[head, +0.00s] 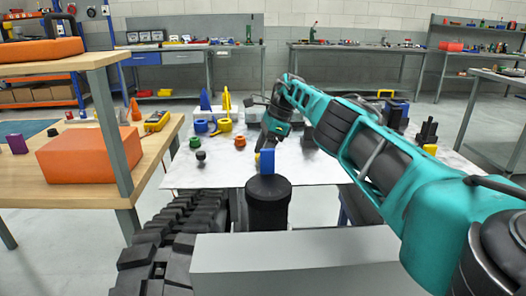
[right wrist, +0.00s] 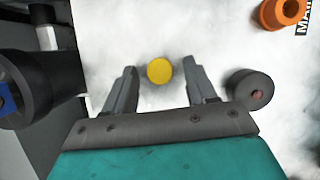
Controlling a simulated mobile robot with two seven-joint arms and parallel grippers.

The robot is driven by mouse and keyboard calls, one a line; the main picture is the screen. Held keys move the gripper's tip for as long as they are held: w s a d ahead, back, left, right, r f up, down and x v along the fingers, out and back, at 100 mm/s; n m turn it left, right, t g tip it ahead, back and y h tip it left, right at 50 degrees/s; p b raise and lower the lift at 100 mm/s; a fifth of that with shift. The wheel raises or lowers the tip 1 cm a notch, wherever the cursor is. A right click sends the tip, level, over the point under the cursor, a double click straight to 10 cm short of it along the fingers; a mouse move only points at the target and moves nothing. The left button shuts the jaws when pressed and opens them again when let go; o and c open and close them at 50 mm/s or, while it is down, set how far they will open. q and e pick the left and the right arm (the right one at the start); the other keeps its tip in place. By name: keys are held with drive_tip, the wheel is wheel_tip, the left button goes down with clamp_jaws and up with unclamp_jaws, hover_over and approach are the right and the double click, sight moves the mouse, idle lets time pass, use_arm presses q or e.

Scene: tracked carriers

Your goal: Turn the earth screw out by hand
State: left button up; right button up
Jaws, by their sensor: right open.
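My right gripper (head: 268,142) reaches over the near part of the white table in the head view. In the right wrist view its two fingers (right wrist: 159,70) stand apart. A round yellow piece (right wrist: 160,71) shows between them, with a clear gap on each side. A little of this yellow (head: 257,158) also shows in the head view, left of a blue block. I cannot tell for sure which piece is the earth screw. My left gripper is not in view.
A black cylinder (head: 268,205) stands at the table's (head: 215,176) near edge, below the blue block (head: 267,161). A dark round piece (right wrist: 249,89) lies right of the fingers, an orange one (right wrist: 281,12) beyond. A wooden bench (head: 95,203) with an orange box (head: 88,155) is at left.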

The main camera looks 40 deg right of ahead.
drive_tip(key=p+v, duration=0.3)
drive_tip(key=v, duration=0.4)
drive_tip(key=shift+r, duration=0.2)
drive_tip(key=shift+s+d, duration=0.1)
